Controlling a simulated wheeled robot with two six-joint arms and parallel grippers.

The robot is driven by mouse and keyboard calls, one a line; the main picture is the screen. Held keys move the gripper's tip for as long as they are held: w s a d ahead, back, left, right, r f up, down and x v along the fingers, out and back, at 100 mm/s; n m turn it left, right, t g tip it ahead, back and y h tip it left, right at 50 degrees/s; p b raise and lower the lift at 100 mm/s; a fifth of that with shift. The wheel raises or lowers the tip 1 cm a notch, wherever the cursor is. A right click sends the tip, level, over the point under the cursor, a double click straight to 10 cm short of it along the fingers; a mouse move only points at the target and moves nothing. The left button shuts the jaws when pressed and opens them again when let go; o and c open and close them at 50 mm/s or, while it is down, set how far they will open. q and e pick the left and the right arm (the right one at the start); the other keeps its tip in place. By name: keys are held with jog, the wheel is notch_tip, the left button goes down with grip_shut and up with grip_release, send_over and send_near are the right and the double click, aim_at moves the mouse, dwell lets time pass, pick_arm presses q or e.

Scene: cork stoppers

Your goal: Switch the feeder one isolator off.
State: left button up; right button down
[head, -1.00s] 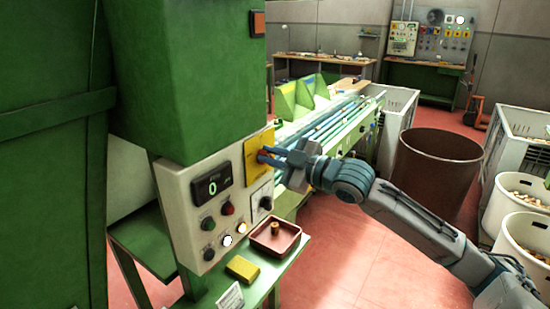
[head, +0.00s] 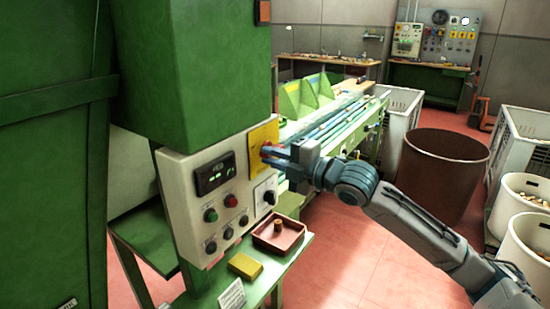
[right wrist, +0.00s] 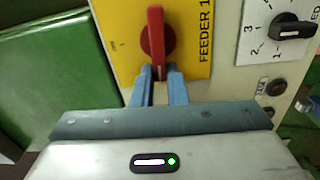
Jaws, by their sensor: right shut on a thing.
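The feeder one isolator is a red rotary handle (right wrist: 155,35) on a yellow plate (right wrist: 190,60) lettered "FEEDER 1" in the right wrist view. In the head view the yellow plate (head: 257,134) is at the right end of the cream control panel (head: 180,185). My right gripper (right wrist: 160,78) is shut on the near end of the red handle, a blue finger on each side. In the head view the right gripper (head: 270,152) reaches the plate from the right and hides most of the handle. My left gripper is not in view.
Beside the plate is a black selector knob (head: 270,197). The panel also has a display (head: 214,174), a green button (head: 210,215) and a red button (head: 231,201). Below stand a brown tray (head: 282,246) with a cork and a yellow block (head: 245,265).

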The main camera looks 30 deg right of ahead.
jog(key=shift+w+d+r+n, duration=0.1)
jog(key=shift+n, duration=0.3)
jog(key=c, duration=1.6)
grip_release()
jog(key=shift+c, duration=0.2)
jog(key=shift+o, duration=1)
jog(key=shift+w, duration=0.15)
jog(key=shift+w+f, duration=0.15)
jog(key=shift+f, duration=0.1)
